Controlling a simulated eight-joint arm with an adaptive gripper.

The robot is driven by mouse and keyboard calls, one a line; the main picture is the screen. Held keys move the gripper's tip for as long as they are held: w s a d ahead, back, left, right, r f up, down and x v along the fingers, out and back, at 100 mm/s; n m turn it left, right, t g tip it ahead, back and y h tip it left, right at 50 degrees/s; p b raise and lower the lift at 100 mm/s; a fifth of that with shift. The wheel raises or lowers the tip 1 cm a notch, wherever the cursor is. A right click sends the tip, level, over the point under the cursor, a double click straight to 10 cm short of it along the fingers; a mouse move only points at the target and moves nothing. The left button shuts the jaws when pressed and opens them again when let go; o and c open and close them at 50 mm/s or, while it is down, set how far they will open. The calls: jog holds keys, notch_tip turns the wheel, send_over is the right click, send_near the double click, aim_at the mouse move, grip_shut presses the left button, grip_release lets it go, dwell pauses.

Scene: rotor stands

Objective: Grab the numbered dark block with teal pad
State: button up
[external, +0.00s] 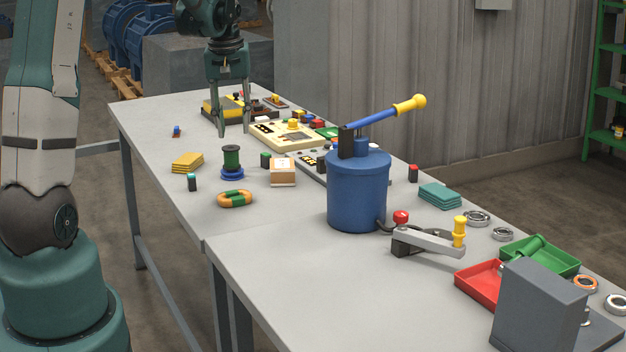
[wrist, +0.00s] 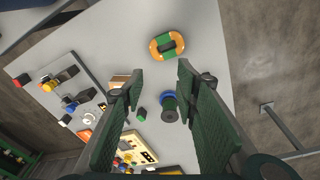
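A small dark block with a teal top (external: 192,182) stands on the near left part of the table, left of the orange-and-green ring (external: 235,198). Any number on it is too small to read. I cannot make it out in the wrist view, where my fingers hide part of the table. My gripper (external: 233,133) hangs above the far part of the table, beyond the block and apart from it. In the wrist view my gripper (wrist: 158,74) has its fingers wide apart with nothing held between them.
A green spool (external: 232,160), yellow pads (external: 187,162), a dark green-topped block (external: 265,160) and a wooden box (external: 283,172) stand nearby. A cream panel (external: 290,136) lies behind. A blue drum (external: 358,190) with a raised lever stands to the right. The table's left front is mostly clear.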

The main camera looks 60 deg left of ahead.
aim_at(191, 175)
jog(key=s+a+f+n, duration=0.1)
jog(key=s+a+f, duration=0.1)
jog(key=a+f, duration=0.2)
jog(key=s+a+f+n, duration=0.1)
jog(key=s+a+f, duration=0.2)
jog(key=a, duration=0.3)
jog(key=s+a+f+n+g+h, duration=0.1)
jog(key=s+a+f, duration=0.2)
jog(key=a+f, duration=0.1)
jog(key=shift+a+f+n+b, duration=0.3)
jog(key=shift+a+f+b, duration=0.1)
jog(key=shift+a, duration=0.35)
jog(key=shift+f, duration=0.1)
jog(key=shift+f, duration=1.2)
jog(key=shift+f, duration=2.6)
jog(key=c, duration=0.9)
jog(key=shift+c, duration=0.2)
